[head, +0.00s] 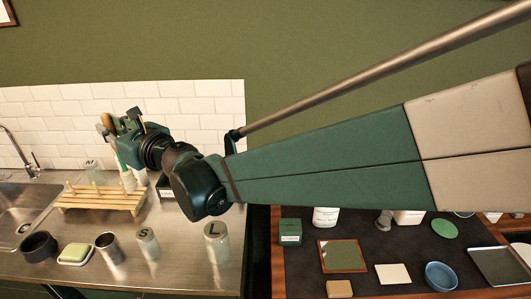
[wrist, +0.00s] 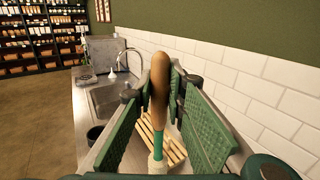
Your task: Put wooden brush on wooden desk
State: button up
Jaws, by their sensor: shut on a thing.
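The wooden brush has a brown wooden handle (wrist: 160,82), a green lower part and a pale head. My gripper (wrist: 157,100) is shut on the handle, which stands nearly upright between the textured green pads. In the head view, my gripper (head: 122,126) is above the left counter, in front of the tiles. The pale brush head (head: 128,180) hangs below it by the slatted wooden rack; whether they touch is unclear. The wooden desk (head: 277,262) is at the lower right, with a wooden edge and a dark top. My arm hides part of its back.
On the metal counter (head: 200,270) are the slatted rack (head: 100,203), a dark cup (head: 39,247), a soap dish (head: 75,254) and metal canisters (head: 217,241). The desk carries a framed panel (head: 342,257), a blue bowl (head: 441,276), a green box (head: 290,232) and a tray. Small dark gaps lie between them.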

jog(key=w+d+m+t+h+b, duration=0.1)
jog(key=w+d, duration=0.6)
jog(key=d, duration=0.4)
jog(key=w+d+m+t+h+b, duration=0.1)
jog(key=w+d, duration=0.6)
jog(key=d, duration=0.5)
jog(key=w+d+m+t+h+b, duration=0.1)
jog(key=w+d, duration=0.2)
jog(key=d, duration=0.9)
jog(key=w+d+m+t+h+b, duration=0.1)
jog(key=w+d+t, duration=0.1)
jog(key=d, duration=1)
jog(key=s+d+m+t+h+b, duration=0.15)
jog(key=s+d, duration=0.25)
jog(key=d, duration=1.1)
jog(key=s+d+m+h+b, duration=0.15)
jog(key=s+d, duration=0.25)
jog(key=d, duration=1.1)
jog(key=s+d+m+t+h, duration=0.1)
jog(key=s+d+h, duration=0.3)
jog(key=d, duration=1)
notch_tip(320, 180, down, 24)
jog(key=y, duration=0.1)
jog(key=shift+s+d+f, duration=0.15)
jog(key=shift+s+d, duration=0.05)
jog(key=shift+s, duration=0.05)
jog(key=shift+f, duration=0.15)
jog(key=shift+f+b, duration=0.9)
jog(key=shift+f, duration=1.85)
